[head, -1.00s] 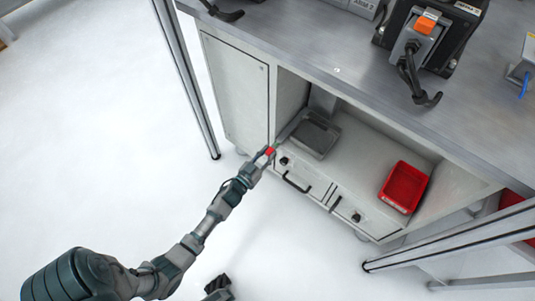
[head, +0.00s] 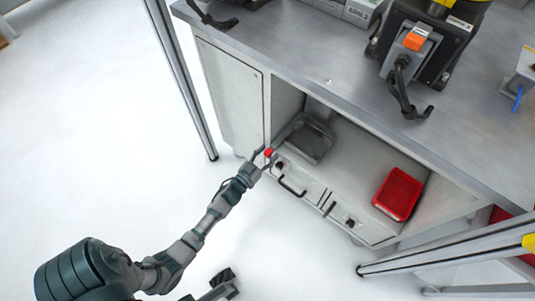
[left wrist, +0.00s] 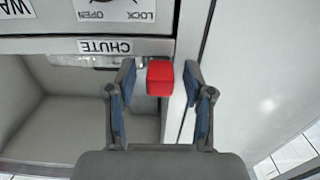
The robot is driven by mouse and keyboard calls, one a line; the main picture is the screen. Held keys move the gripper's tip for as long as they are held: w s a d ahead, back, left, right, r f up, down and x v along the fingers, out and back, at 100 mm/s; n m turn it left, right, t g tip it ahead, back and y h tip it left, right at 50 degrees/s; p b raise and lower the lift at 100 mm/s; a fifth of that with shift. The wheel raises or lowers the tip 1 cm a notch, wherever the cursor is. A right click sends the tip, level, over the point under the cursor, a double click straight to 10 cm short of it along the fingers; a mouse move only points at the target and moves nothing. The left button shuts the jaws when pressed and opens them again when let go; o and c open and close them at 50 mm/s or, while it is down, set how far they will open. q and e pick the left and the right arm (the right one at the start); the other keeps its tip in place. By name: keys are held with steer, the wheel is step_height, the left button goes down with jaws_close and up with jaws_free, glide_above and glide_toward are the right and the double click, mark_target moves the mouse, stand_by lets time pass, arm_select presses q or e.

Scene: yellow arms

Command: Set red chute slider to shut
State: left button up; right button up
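The red chute slider (left wrist: 159,78) is a small red block on the cabinet front. In the left wrist view it sits below and right of a CHUTE label (left wrist: 105,47), which appears upside down. It also shows as a small red spot in the head view (head: 268,153). My left gripper (left wrist: 160,80) is open, with one fingertip on each side of the slider. Gaps show between the slider and both fingers, so it is not gripped. A grey and dark part at the bottom edge of the head view (head: 219,284) may be my right gripper; its state is unclear.
The cabinet holds a grey tray (head: 312,143) and a red bin (head: 398,194) in an open shelf. Drawers with black handles (head: 292,186) are below. Metal posts (head: 183,85) stand at the cabinet's left and right. The floor on the left is clear.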

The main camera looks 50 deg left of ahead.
arm_select(q)
steer(key=v, duration=1.2)
steer(key=shift+f, duration=0.15)
